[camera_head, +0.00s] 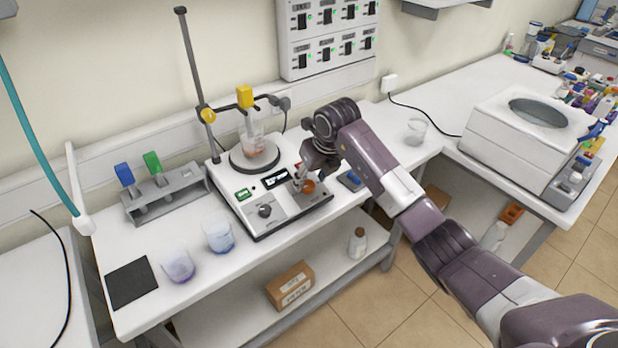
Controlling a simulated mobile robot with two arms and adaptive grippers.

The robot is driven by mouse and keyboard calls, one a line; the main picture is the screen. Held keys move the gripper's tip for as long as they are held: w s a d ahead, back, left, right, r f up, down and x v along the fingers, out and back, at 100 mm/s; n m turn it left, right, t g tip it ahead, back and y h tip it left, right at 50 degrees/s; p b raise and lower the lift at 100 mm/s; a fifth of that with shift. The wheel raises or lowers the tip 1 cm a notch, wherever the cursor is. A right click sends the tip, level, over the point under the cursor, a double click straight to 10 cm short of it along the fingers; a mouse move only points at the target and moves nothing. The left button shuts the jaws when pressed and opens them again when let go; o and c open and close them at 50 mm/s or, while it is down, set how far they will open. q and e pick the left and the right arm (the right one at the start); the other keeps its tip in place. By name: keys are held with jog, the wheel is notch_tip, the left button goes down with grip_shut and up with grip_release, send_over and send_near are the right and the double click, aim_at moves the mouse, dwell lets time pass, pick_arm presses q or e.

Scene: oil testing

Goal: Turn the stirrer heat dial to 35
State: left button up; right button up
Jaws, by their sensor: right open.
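The stirrer (275,218) is a white unit with a dark base on the bench, with a round plate at its back. A beaker (256,147) stands on the plate, below a yellow clamp. An orange-brown dial (309,187) sits at the right of the front panel, and a dark grey dial (264,211) at its left. My right gripper (301,179) points down over the orange-brown dial, its open fingers close around or beside it; contact is unclear. The dial's markings and the display (276,179) are too small to read. My left gripper is not in view.
A rack (165,195) with blue and green-topped items stands left of the stirrer. Beakers with purple (179,266) and blue (218,236) contents stand at the front left. A small blue item (350,181) lies right of the stirrer. A vertical rod (195,75) rises behind.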

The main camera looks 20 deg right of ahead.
aim_at(308, 186)
jog(key=shift+w+f, duration=0.4)
jog(key=shift+f, duration=0.2)
jog(key=shift+w+f, duration=0.2)
jog(key=shift+f, duration=0.3)
jog(key=shift+a, duration=0.1)
jog(key=c, duration=1.1)
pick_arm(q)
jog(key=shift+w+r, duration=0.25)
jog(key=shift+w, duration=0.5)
